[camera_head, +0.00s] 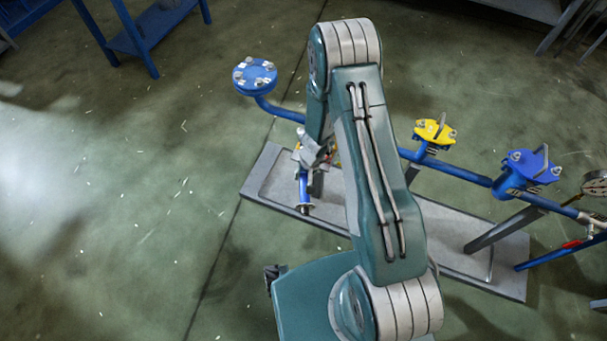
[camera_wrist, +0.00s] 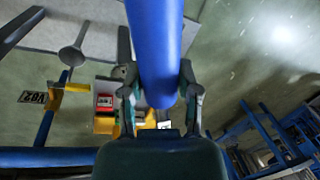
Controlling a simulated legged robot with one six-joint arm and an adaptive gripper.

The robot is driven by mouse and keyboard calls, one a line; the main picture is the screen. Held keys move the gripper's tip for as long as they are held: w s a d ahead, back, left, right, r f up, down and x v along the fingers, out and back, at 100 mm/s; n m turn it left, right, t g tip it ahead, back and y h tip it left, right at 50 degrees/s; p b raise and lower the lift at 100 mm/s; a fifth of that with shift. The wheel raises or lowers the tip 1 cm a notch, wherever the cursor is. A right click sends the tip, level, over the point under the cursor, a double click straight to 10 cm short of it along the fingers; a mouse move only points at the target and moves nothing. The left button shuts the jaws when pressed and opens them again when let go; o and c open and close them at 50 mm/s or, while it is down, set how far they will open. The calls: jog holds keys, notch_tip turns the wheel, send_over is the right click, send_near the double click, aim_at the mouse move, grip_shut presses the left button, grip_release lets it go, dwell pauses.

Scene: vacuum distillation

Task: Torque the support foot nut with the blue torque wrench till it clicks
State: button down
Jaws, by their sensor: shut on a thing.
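My gripper (camera_head: 314,152) is over the left part of the grey base plate, partly behind my own arm in the head view. In the wrist view my gripper (camera_wrist: 160,80) is shut around a thick blue bar, which I take for the handle of the blue torque wrench (camera_wrist: 155,40). The bar runs up out of that picture, so its head is hidden there. In the head view a short blue length of the wrench (camera_head: 303,188) shows below the gripper, ending in a dark tip over the plate. I cannot make out the support foot nut.
The grey base plate (camera_head: 480,272) carries blue pipework. A blue flange (camera_head: 255,76) stands at left, a yellow valve (camera_head: 435,132) and a blue valve (camera_head: 528,168) at right. A blue table (camera_head: 138,38) is at upper left. The floor at left is clear.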

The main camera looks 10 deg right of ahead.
jog(key=shift+w+f, duration=0.1)
jog(key=shift+f, duration=1.55)
dwell(0.8)
jog(key=w+d+n+g, duration=0.1)
jog(key=w+d+n, duration=0.2)
jog(key=d+n, duration=0.3)
jog(key=w+d+n+g, duration=0.1)
jog(key=w+d+n, duration=0.2)
jog(key=d+n, duration=0.3)
jog(key=d, duration=0.4)
jog(key=shift+d+f+n+h, duration=0.15)
jog(key=shift+d+n+h, duration=0.15)
jog(key=shift+d, duration=0.05)
dwell(0.8)
